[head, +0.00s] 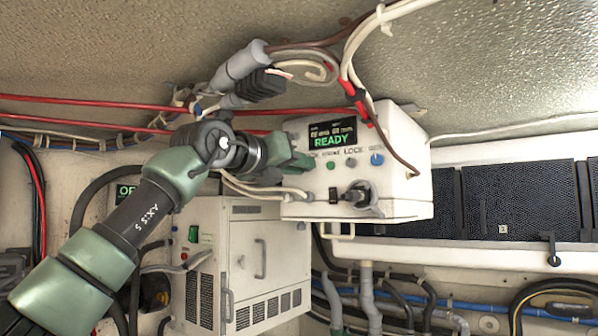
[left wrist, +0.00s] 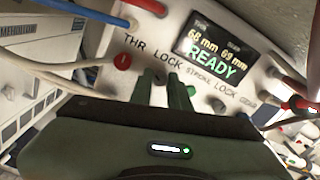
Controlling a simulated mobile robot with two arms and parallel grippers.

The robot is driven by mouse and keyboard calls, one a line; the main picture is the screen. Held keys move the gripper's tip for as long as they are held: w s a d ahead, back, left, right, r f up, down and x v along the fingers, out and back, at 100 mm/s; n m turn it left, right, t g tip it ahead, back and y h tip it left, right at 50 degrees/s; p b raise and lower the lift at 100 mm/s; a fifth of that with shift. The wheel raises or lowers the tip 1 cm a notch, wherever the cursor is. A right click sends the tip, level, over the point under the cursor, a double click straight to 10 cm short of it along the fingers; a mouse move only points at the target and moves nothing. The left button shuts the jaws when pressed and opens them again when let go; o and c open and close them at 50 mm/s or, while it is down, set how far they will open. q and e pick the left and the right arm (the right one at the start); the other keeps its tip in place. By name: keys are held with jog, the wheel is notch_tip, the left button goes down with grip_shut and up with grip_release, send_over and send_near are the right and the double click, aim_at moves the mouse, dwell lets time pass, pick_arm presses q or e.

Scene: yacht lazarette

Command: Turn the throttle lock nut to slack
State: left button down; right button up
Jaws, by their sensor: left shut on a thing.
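The throttle lock nut is at the THR LOCK label on the front of a white control box (head: 405,185). My left gripper (head: 297,160) is against the left part of this panel, with its fingers closed at the nut. In the left wrist view the two green fingertips (left wrist: 165,82) stand just below the THR LOCK label, close together with a narrow gap. They largely hide the nut, so its turn angle cannot be read. The right gripper is not in view.
Cables and a grey pipe hang close above. A white cabinet (head: 275,255) stands below. Dark panels (head: 510,195) line the right.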

pick_arm(q)
jog(key=n, duration=0.1)
jog(key=n+b, duration=0.1)
jog(key=n, duration=0.1)
jog(key=shift+d+f+n, duration=0.1)
jog(key=shift+f+n, duration=0.2)
jog(key=shift+f, duration=0.05)
jog(key=shift+n+b, duration=0.6)
jog(key=shift+n, duration=1.1)
jog(key=c, duration=1.5)
grip_release()
jog(key=shift+r, duration=0.1)
jog(key=shift+o, duration=0.8)
jog(key=shift+w+d, duration=0.15)
jog(key=shift+r, duration=0.1)
